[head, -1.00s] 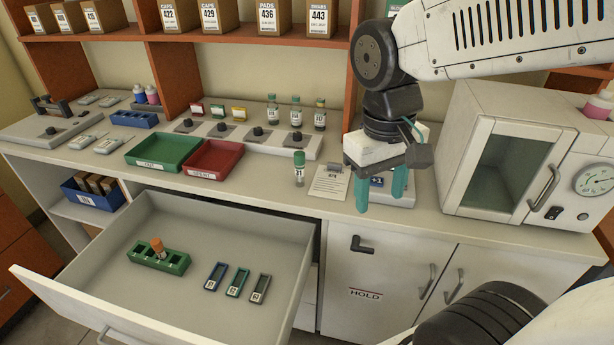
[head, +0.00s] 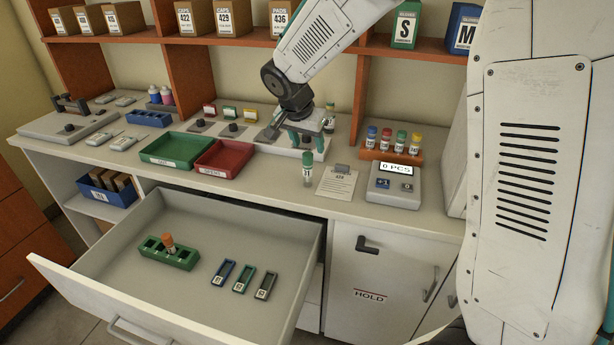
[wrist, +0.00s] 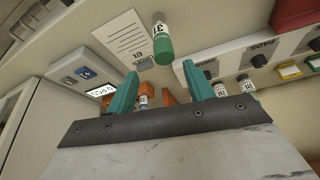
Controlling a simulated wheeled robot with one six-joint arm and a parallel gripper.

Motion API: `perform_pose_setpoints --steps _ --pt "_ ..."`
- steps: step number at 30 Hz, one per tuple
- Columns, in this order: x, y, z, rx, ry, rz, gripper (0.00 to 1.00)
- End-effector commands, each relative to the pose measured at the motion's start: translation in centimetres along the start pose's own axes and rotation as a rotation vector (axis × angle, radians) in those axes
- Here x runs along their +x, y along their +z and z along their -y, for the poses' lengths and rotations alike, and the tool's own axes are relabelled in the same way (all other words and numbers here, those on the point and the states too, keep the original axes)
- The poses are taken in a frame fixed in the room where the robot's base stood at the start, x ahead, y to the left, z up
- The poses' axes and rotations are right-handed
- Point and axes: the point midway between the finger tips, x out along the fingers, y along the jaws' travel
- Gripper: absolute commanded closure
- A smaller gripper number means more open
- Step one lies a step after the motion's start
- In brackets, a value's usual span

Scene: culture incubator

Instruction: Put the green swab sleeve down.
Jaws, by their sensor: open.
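A clear tube with a green cap and a white label (head: 307,170) stands upright on the counter's front part, right of the red tray; I take it for the green swab sleeve. It also shows in the wrist view (wrist: 161,30), ahead of the fingers and apart from them. My gripper (head: 308,134) is open, with nothing between its teal fingers, just above and behind the tube in the head view. The fingers also show in the wrist view (wrist: 160,80). A green slotted frame (head: 243,280) lies in the open drawer between a blue and a grey one.
The drawer (head: 190,318) stands open, holding a green block (head: 185,259) with an orange-topped piece. A red tray (head: 222,160), a paper sheet (head: 339,185), a scale (head: 391,195) and an orange tube rack (head: 380,151) flank the tube. Capped tubes (wrist: 245,85) stand behind.

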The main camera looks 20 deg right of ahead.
Motion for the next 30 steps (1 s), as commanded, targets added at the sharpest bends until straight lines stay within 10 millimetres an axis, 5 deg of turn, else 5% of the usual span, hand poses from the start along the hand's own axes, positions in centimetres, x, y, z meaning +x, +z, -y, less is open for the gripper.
perform_pose_setpoints --steps 16,25,26,30 --pt "6.8 0.4 0.8 0.001 0.003 0.003 0.48" --pt "7.4 0.4 0.9 0.0 0.001 0.001 0.48" --pt "7.4 0.4 0.9 0.0 0.001 0.001 0.51" --pt "7.4 0.4 0.9 0.0 0.001 0.001 0.9"
